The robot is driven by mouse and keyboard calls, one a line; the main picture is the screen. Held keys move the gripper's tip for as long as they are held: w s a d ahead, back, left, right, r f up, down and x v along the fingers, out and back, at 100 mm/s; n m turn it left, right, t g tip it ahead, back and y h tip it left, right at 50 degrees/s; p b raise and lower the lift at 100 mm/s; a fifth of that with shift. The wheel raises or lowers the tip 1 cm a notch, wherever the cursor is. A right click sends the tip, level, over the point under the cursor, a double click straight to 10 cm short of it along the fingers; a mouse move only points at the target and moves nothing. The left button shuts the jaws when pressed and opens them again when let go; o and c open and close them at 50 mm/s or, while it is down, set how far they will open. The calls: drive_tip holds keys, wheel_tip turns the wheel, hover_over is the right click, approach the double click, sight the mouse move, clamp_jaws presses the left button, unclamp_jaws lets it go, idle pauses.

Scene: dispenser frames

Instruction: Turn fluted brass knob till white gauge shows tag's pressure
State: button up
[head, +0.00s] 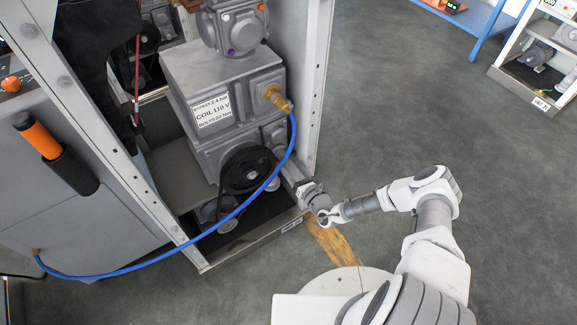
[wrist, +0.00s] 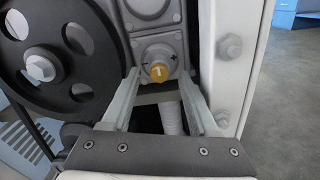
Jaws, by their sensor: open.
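A small brass-coloured knob (wrist: 159,71) with a pale mark on its face sits on a grey housing in the wrist view. Its fluting is too small to make out. My gripper (wrist: 158,78) is open, its two pale fingers pointing at the knob, one on each side in the picture; I cannot tell how far short of it they are. In the head view my gripper (head: 304,186) is beside the front right post, low by the machine. A white tag (head: 211,110) on the grey block shows a top line ending in "bar", blurred, above "COIL 110 V". No white gauge is visible.
A black pulley wheel (wrist: 55,60) is close left of my fingers, and a bolted white post (wrist: 235,60) close right. A blue hose (head: 225,222) loops from a brass fitting (head: 278,98) across the frame's front. Floor (head: 500,200) to the right is clear.

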drive_tip(key=shift+w+a, duration=0.25)
drive_tip(key=shift+w, duration=0.05)
clamp_jaws()
idle(0.5)
